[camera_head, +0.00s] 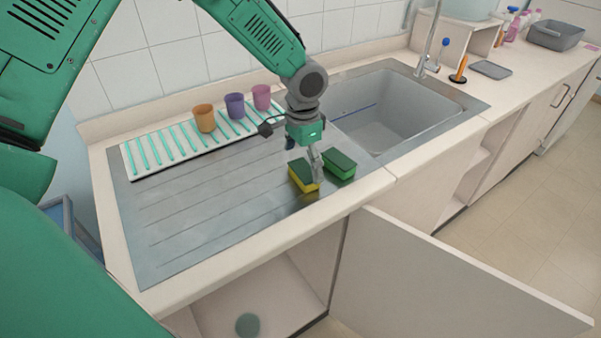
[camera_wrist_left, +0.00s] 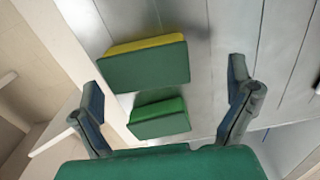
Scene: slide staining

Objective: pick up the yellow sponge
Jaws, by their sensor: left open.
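The yellow sponge (camera_head: 303,176), with a dark green top layer, lies on the metal drainboard near its front edge. It also shows in the left wrist view (camera_wrist_left: 147,64), its green face towards the camera and a yellow strip along one side. A green sponge (camera_head: 340,164) lies just to its right; in the left wrist view it (camera_wrist_left: 159,119) is nearer my gripper's base. My left gripper (camera_head: 316,174) is over the two sponges, pointing down. In the left wrist view its fingers are spread wide and hold nothing. My right gripper is not in view.
Orange, purple and pink cups (camera_head: 204,118) stand on a ribbed white rack (camera_head: 150,154) at the back. The sink basin (camera_head: 390,115) is to the right of the sponges. An open cabinet door (camera_head: 440,285) juts out below the counter. The drainboard's left part is clear.

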